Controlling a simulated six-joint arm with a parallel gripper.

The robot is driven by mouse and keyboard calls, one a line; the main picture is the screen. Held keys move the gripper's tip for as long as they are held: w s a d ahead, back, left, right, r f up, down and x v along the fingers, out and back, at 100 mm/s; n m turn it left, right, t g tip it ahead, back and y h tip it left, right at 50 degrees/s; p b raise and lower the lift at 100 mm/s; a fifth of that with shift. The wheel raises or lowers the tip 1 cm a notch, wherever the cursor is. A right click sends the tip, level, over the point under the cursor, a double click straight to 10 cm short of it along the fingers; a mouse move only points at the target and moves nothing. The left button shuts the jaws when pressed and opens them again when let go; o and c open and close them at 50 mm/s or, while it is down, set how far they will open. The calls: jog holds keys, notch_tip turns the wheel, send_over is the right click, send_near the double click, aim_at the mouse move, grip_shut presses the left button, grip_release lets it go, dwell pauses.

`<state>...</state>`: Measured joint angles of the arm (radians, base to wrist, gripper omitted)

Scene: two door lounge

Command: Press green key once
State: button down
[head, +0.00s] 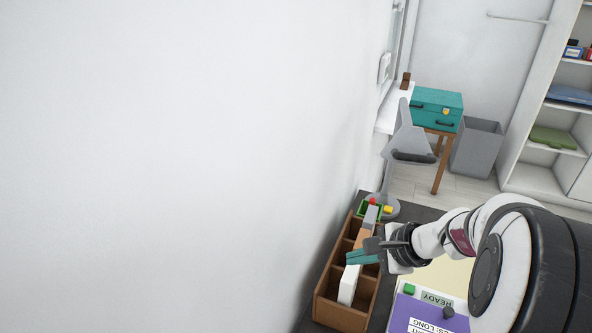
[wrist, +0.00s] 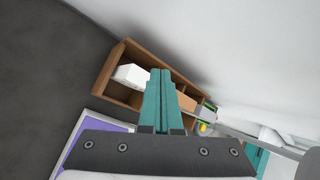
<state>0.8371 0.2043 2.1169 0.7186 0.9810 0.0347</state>
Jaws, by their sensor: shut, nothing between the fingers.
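A small green key (head: 408,289) stands at the upper left corner of a light panel beside a grey "READY" label (head: 437,298) in the head view. My gripper (head: 358,257) has teal fingers, shut and empty, over the wooden compartment box, up and left of the green key. In the wrist view the closed fingers (wrist: 160,75) lie in front of the box. The green key does not show clearly in the wrist view, where part of the panel's purple area (wrist: 95,140) shows at lower left.
The wooden compartment box (head: 327,312) stands along the wall and holds a white block (head: 348,285). A green-edged tray (head: 363,211) with red and yellow pieces is at its far end. A dark knob (head: 448,312) is on the panel. A teal case (head: 436,108) stands farther back.

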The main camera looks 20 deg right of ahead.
jog(key=d+f+m+t+h, duration=0.1)
jog(key=d+f+m+h, duration=0.15)
jog(key=d, duration=0.65)
jog(key=m+h, duration=0.2)
jog(key=m, duration=0.3)
send_over(414, 292)
notch_tip(414, 292, down, 2)
jog(key=shift+d+n+t+y, duration=0.1)
jog(key=shift+n+t+y, duration=0.15)
jog(key=shift+t, duration=0.15)
jog(key=shift+f, duration=4.45)
jog(key=shift+f, duration=0.4)
